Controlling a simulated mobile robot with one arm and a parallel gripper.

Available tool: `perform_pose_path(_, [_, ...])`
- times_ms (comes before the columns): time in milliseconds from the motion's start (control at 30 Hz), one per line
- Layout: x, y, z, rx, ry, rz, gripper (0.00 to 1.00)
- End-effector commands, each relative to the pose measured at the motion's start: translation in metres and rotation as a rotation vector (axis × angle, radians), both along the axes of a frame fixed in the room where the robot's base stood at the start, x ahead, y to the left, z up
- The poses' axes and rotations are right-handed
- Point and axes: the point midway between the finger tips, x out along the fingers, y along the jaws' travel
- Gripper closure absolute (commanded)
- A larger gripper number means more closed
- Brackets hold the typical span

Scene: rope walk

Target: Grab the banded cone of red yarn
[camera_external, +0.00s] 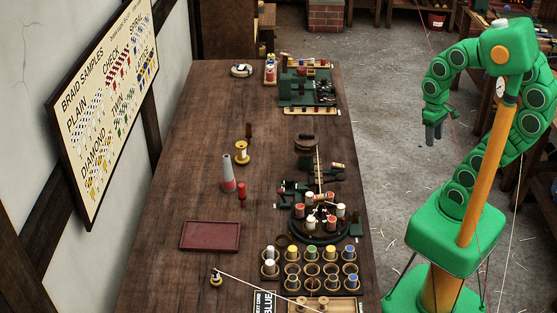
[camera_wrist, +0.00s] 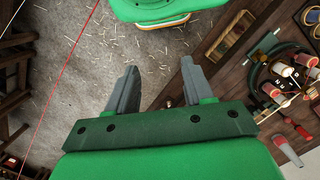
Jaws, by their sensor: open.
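A tall tapered cone (camera_external: 227,172), grey above and red towards its base, stands upright on the left half of the long wooden table; it looks like the banded cone. The cone also shows at the lower right edge of the wrist view (camera_wrist: 288,150). A small red spool-like piece (camera_external: 242,195) stands close to its right. My gripper (camera_external: 433,133) hangs over the floor to the right of the table, well away from the cone. In the wrist view my gripper (camera_wrist: 159,68) has its two grey fingers apart with nothing between them.
A yellow spool (camera_external: 242,152) stands behind the cone and a dark red tray (camera_external: 210,236) lies in front. The table's left strip is clear.

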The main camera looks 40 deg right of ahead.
Motion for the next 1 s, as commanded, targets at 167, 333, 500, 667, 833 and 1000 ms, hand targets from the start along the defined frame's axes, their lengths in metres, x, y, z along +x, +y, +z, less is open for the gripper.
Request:
perform_pose_path(167, [0.0,0.0,0.0,0.0,0.0,0.0,0.31])
perform_pose_path(333, [0.0,0.0,0.0,0.0,0.0,0.0,0.31])
perform_pose_path(500, [0.014,-0.001,-0.002,-0.008,-0.02,0.007,0.31])
perform_pose_path(667, [0.06,-0.001,-0.009,-0.029,-0.102,0.031,0.31])
perform_pose_path(833, [0.124,0.005,-0.017,-0.053,-0.218,0.069,0.31])
perform_pose_path(1000, [0.185,0.015,-0.026,-0.066,-0.334,0.112,0.31])
